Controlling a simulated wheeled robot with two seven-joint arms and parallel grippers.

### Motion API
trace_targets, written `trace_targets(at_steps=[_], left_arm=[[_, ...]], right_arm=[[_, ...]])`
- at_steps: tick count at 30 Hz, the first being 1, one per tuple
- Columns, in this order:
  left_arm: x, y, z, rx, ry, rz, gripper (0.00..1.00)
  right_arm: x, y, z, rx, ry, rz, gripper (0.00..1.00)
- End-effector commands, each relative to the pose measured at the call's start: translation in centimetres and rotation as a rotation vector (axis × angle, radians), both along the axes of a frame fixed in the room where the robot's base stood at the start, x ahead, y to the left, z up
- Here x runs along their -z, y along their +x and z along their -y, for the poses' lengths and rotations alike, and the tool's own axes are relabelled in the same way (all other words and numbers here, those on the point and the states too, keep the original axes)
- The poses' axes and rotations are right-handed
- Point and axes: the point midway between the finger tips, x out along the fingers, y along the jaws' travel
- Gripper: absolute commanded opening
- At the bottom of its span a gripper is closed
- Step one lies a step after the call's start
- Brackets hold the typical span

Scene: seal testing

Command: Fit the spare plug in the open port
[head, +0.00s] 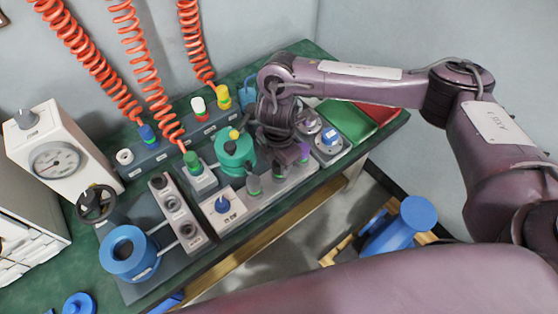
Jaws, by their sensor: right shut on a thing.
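My right gripper (281,146) points down over the far part of the light grey front strip. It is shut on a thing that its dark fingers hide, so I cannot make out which. A purple-topped piece (303,153) shows just right of the fingers; I cannot tell whether they touch it. Green-topped pieces stand on the strip: one (253,184) left of the gripper, one (279,167) just below it. On the dark back block a white ring (125,157) looks like a port with no plug, beside a blue plug (147,134). My left gripper is not in view.
Orange coiled hoses (150,80) hang down to the plugs. A teal round vessel (235,150) stands left of the gripper. A gauge box (60,150), a blue ring (128,252), and green (347,122) and red (378,113) trays crowd the green bench. A blue stool (405,222) stands below.

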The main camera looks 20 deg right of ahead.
Motion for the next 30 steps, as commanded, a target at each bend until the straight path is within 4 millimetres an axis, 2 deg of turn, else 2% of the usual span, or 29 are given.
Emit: trace_targets(at_steps=[1, 2, 6, 8, 16, 19, 27, 30], left_arm=[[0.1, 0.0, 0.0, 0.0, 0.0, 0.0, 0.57], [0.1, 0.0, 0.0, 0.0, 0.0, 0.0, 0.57], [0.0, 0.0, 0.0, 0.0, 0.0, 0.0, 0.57], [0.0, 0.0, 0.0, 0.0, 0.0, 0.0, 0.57], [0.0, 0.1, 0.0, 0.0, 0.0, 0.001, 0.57], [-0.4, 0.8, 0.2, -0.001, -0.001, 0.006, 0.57], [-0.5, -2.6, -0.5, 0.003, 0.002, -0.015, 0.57], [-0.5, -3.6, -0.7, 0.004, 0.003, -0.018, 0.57]], right_arm=[[0.2, 0.0, 0.0, 0.0, 0.0, 0.0, 0.07], [0.2, 0.0, 0.0, 0.0, 0.0, 0.001, 0.33], [0.1, 0.0, 0.0, 0.0, 0.0, 0.0, 0.51], [0.1, 0.0, 0.0, 0.0, 0.0, 0.0, 0.57], [0.1, 0.0, 0.0, 0.0, -0.001, 0.0, 0.57], [0.0, 0.0, 0.0, 0.0, -0.001, 0.0, 0.57], [-5.2, 0.2, 0.0, -0.001, -0.001, 0.006, 0.57], [-6.6, 0.2, 0.0, -0.001, -0.001, 0.005, 0.57]])
